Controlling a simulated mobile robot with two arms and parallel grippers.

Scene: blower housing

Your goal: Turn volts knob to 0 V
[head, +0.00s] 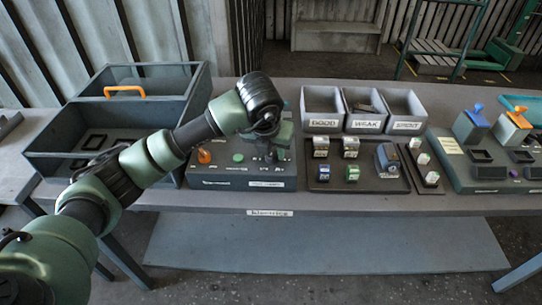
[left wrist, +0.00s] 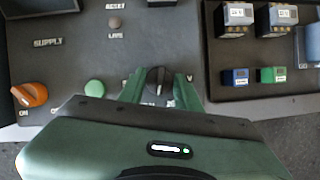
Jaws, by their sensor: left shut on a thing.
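The volts knob (left wrist: 158,80) is a dark round knob with a pale pointer mark on the supply panel, seen in the left wrist view. My left gripper (left wrist: 158,88) is over it, with one green finger on each side, shut on the knob. In the head view my left gripper (head: 268,150) reaches down onto the right part of the supply panel (head: 225,184), and the arm hides the knob there. Part of the scale around the knob is hidden by the fingers; a "V" shows at its right. My right gripper is in neither view.
An orange knob (left wrist: 30,95) and a green button (left wrist: 94,88) are left of the volts knob. A dark tray (head: 325,184) with several small blocks lies right of the panel. Bins labelled GOOD (head: 322,124), WEAK and SPENT stand behind it. A grey toolbox (head: 60,141) is at the left.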

